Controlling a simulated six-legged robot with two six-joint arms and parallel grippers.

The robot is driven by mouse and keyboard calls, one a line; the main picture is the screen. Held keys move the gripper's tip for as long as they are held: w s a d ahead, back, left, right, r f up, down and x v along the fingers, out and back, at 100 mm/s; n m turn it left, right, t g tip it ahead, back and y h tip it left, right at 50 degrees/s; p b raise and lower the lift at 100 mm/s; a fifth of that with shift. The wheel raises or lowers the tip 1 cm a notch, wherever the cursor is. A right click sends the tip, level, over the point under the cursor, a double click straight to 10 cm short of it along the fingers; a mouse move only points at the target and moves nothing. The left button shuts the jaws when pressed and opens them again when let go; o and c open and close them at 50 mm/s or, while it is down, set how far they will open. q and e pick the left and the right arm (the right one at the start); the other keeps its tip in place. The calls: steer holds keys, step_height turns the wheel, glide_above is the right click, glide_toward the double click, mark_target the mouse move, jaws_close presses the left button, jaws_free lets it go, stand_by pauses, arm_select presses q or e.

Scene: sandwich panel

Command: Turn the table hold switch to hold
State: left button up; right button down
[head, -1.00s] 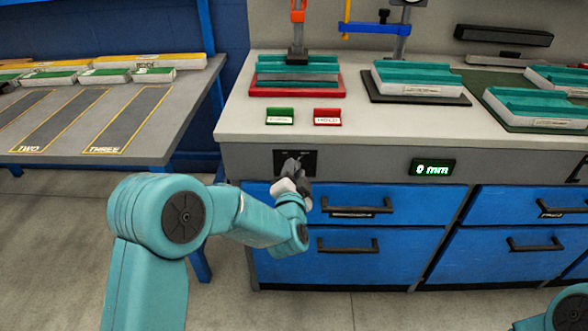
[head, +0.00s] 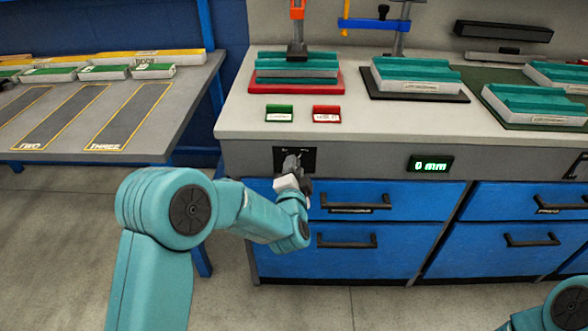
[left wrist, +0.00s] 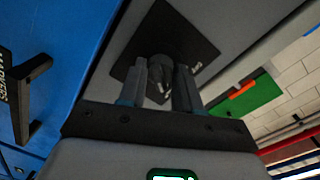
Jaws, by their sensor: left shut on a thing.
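The table hold switch is on a black plate (head: 309,157) on the grey front of the bench, above the blue drawers. My left gripper (head: 293,165) is at the plate, shut on the switch knob. In the left wrist view the black plate (left wrist: 193,40) fills the upper middle, and the dark knob (left wrist: 158,66) sits between the two fingers of my left gripper (left wrist: 160,85). The gripper hides part of the knob and the plate's lettering is too small to read. My right gripper is out of view.
A green card (head: 279,114) and a red card (head: 327,114) stand on the bench top (head: 235,115) above the switch. A display (head: 431,164) reads 0 mm. Drawer handles (head: 355,202) stick out below. A grey side table (head: 185,110) stands at the left.

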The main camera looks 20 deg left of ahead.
arm_select(q)
steer(key=o, duration=1)
steer(key=shift+o, duration=0.2)
steer(key=shift+s, duration=0.1)
steer(key=v, duration=1.6)
steer(key=shift+p, duration=0.3)
steer(key=shift+a+f, duration=0.1)
steer(key=shift+a, duration=0.05)
